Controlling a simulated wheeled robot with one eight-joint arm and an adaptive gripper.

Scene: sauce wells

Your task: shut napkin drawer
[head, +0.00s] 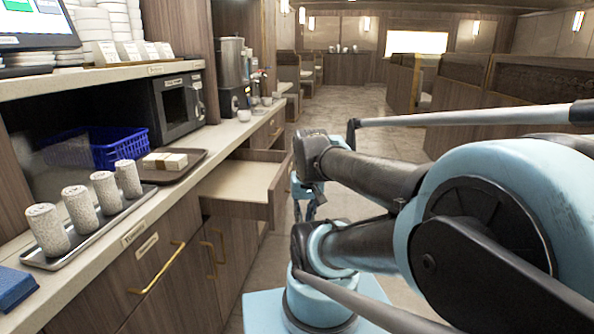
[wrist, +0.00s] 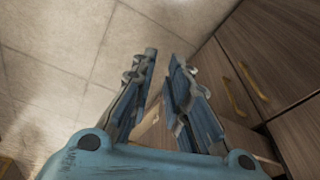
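A drawer (head: 243,184) stands pulled out from the counter into the aisle in the head view. Its pale inside looks empty, and no label on it can be read. Its wooden front (head: 279,192) faces the aisle. My gripper (head: 309,208) is just beyond and right of that front, low over the aisle, partly hidden by my arm. In the wrist view my gripper (wrist: 164,58) points down past the cabinet side with its two fingers apart and nothing between the tips. A wooden part, perhaps the drawer, shows behind the fingers; contact cannot be told.
A closed drawer with a gold handle (head: 157,268) is in the near cabinet. On the counter are a tray (head: 97,222) with several speckled cups, a blue basket (head: 120,147) and a microwave (head: 180,104). The tiled floor (wrist: 60,70) beside the cabinets is clear.

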